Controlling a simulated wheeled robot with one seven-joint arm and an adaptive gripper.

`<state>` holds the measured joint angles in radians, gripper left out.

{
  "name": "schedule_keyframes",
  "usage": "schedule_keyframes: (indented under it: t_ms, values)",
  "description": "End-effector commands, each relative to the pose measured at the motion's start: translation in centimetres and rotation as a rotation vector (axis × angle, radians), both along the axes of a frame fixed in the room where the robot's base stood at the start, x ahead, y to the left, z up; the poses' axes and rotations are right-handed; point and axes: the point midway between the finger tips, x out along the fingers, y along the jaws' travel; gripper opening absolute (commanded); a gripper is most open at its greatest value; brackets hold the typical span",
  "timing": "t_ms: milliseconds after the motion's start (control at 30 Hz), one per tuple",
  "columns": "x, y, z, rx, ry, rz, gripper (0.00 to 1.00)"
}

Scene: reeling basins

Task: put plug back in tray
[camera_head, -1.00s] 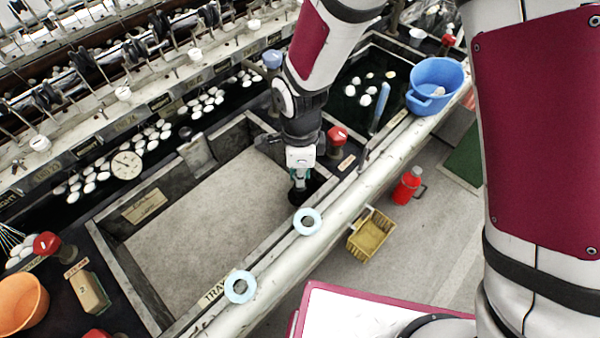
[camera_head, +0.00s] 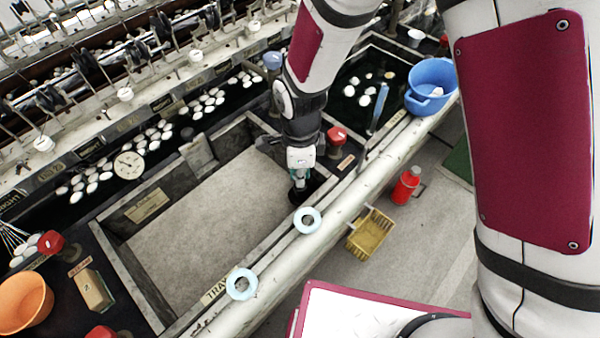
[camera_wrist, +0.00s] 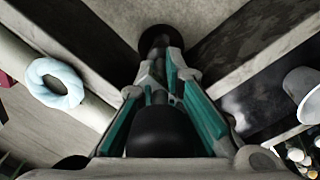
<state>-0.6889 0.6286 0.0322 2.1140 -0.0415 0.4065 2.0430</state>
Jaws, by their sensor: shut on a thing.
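The tray (camera_head: 200,226) is the wide, pale-floored basin with dark walls, labelled TRAY on its near rim. My gripper (camera_head: 299,180) points down inside the tray's right-hand corner. In the wrist view my gripper (camera_wrist: 165,78) has its teal-lined fingers closed around the dark plug (camera_wrist: 165,128). The plug's rounded black top shows between the fingers, towards the palm. A dark end shows beyond the fingertips, low in the corner between the walls. Whether it touches the floor or sits in an opening cannot be told; my gripper hides much of it.
Two pale blue rings (camera_head: 307,220) (camera_head: 241,284) lie on the near rim. A red-topped knob (camera_head: 336,136) stands close right of my gripper. Beyond are a blue tub (camera_head: 432,86) and dark basins with white cocoons. A yellow basket (camera_head: 370,233) hangs outside the rim.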

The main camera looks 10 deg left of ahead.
Motion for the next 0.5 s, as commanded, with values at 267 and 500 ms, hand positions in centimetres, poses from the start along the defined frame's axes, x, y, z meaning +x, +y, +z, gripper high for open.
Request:
schedule_keyframes:
  t_ms: [267,500]
  values:
    - [0.03,0.0,0.0,0.0,0.0,0.0,0.0]
    - [0.02,0.0,-0.34,0.0,0.0,0.001,0.0]
